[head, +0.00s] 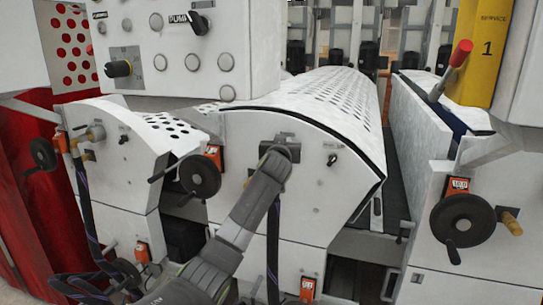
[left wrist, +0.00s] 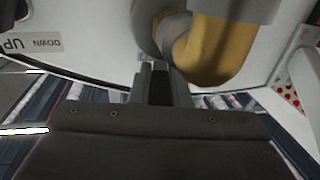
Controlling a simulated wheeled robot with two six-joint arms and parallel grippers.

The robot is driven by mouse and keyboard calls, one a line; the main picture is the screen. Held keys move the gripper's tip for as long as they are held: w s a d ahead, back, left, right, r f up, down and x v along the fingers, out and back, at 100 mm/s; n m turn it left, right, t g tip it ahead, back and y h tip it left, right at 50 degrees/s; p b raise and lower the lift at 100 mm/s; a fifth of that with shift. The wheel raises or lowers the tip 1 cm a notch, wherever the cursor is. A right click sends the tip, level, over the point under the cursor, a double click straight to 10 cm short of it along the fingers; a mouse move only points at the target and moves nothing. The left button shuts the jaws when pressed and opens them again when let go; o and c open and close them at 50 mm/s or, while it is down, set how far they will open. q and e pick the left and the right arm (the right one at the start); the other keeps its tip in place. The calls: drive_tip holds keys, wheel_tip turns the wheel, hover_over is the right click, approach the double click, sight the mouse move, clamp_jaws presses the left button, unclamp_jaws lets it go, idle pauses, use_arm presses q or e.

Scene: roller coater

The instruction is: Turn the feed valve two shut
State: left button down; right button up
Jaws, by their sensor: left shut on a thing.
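In the head view my left gripper (head: 280,150) is up against the white front face of the middle roller unit (head: 235,135), at the upper part of that face. The arm and gripper hide the valve there, and a black hose (head: 272,245) hangs below. In the left wrist view my left gripper (left wrist: 160,82) has its fingers close together. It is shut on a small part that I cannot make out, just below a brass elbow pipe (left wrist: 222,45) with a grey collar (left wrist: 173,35). The valve's exact position is hidden. My right gripper is not in view.
A black handwheel (head: 200,176) stands left of my arm, and another handwheel (head: 460,220) is at the right. A similar brass fitting (head: 96,132) sits on the left unit. A control box (head: 185,50) overhangs above. A red-handled lever (head: 461,52) is upper right.

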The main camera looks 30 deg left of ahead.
use_arm(q)
drive_tip(key=shift+d+n+y+b, duration=0.15)
drive_tip(key=shift+n+y+b, duration=0.35)
drive_tip(key=shift+y, duration=0.1)
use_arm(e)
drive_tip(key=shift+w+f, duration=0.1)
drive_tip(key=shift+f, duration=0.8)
use_arm(q)
drive_tip(key=c, duration=1.4)
unclamp_jaws()
drive_tip(key=shift+o, duration=0.2)
